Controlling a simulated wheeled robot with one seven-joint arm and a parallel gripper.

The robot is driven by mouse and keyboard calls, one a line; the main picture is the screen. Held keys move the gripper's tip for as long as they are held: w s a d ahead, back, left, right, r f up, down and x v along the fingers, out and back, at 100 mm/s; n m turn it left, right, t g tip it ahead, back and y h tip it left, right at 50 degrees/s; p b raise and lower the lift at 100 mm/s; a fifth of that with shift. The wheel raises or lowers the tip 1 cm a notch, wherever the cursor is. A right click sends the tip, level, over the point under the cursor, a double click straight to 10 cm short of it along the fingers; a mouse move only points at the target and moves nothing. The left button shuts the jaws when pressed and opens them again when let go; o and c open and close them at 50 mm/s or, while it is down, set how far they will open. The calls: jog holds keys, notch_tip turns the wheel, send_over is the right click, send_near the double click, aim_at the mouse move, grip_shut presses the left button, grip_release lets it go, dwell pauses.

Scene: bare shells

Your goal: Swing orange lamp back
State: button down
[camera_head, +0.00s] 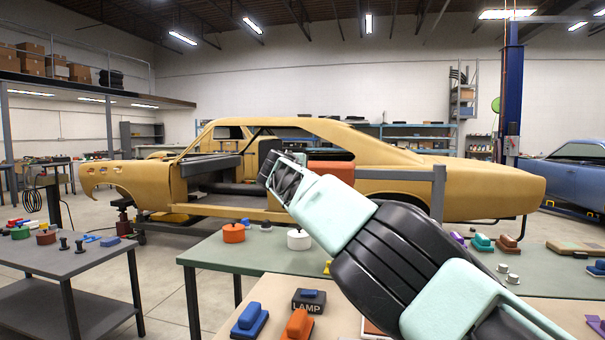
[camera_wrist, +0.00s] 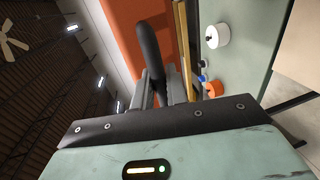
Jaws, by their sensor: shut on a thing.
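The orange lamp head (camera_head: 331,169) is a box-like shape in front of the yellow car body, partly hidden behind my arm. It appears joined to a grey horizontal bar (camera_head: 400,173) on a grey post. In the wrist view its broad orange face (camera_wrist: 122,35) fills the upper middle. A dark rounded handle (camera_wrist: 148,45) stands in front of that face. My gripper (camera_wrist: 160,88) is shut on this handle. In the head view my gripper (camera_head: 280,168) reaches up to the left of the orange head, and the handle is hard to make out there.
A green table (camera_head: 215,254) carries an orange knob (camera_head: 234,233) and a white round piece (camera_head: 298,240). On the beige table in front are a dark block marked LAMP (camera_head: 309,301), a blue block (camera_head: 249,320) and an orange block (camera_head: 298,325). A grey table (camera_head: 70,258) stands left.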

jog(key=shift+w+d+r, duration=0.2)
jog(key=shift+w, duration=0.05)
jog(key=c, duration=1.5)
grip_release()
jog(key=shift+w, duration=0.1)
jog(key=shift+f, duration=0.1)
jog(key=shift+s+a, duration=0.15)
jog(key=shift+s, duration=0.05)
jog(key=b+v, duration=0.6)
jog(key=v, duration=1.1)
jog(key=shift+a, duration=0.1)
